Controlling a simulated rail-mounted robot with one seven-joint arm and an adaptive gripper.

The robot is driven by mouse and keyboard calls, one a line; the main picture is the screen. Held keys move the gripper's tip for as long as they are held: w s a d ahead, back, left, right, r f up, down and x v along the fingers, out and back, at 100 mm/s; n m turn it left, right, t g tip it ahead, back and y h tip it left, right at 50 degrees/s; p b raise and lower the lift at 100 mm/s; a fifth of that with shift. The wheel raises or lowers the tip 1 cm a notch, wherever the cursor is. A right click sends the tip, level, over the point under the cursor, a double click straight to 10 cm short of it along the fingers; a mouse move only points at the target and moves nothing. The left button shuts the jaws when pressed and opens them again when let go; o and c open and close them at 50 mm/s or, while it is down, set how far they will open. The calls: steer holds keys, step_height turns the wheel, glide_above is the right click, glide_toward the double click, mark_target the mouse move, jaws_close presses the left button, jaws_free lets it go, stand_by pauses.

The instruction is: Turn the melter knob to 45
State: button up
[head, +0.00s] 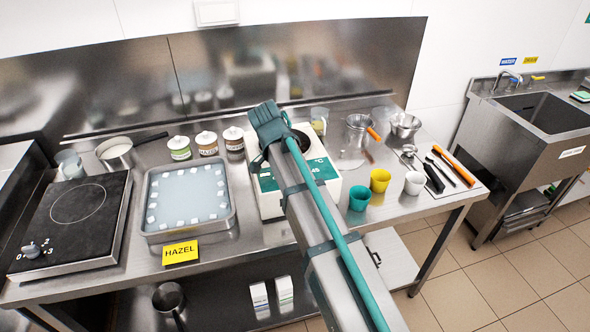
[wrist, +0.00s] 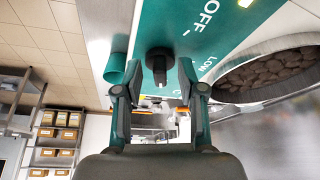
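The melter (head: 327,190) is a white box with a teal front panel on the steel counter, partly hidden behind my arm in the head view. In the wrist view its teal panel (wrist: 225,15) carries the white words OFF and LOW. The black melter knob (wrist: 159,62) sits on this panel; I cannot read its setting. My gripper (wrist: 155,88) is open, with one dark finger on each side and a gap between them. The knob shows just beyond and between the fingertips; contact is not visible. The head view does not show the fingers clearly.
A round pan of brown pieces (wrist: 268,82) is set in the melter. Teal (head: 359,198) and yellow cups (head: 380,180) stand right of it. A steel tray (head: 150,226) and a black hotplate (head: 50,245) lie left. Small jars (head: 207,143) stand behind the tray.

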steer(key=shift+r, duration=0.1)
steer(key=v, duration=1.2)
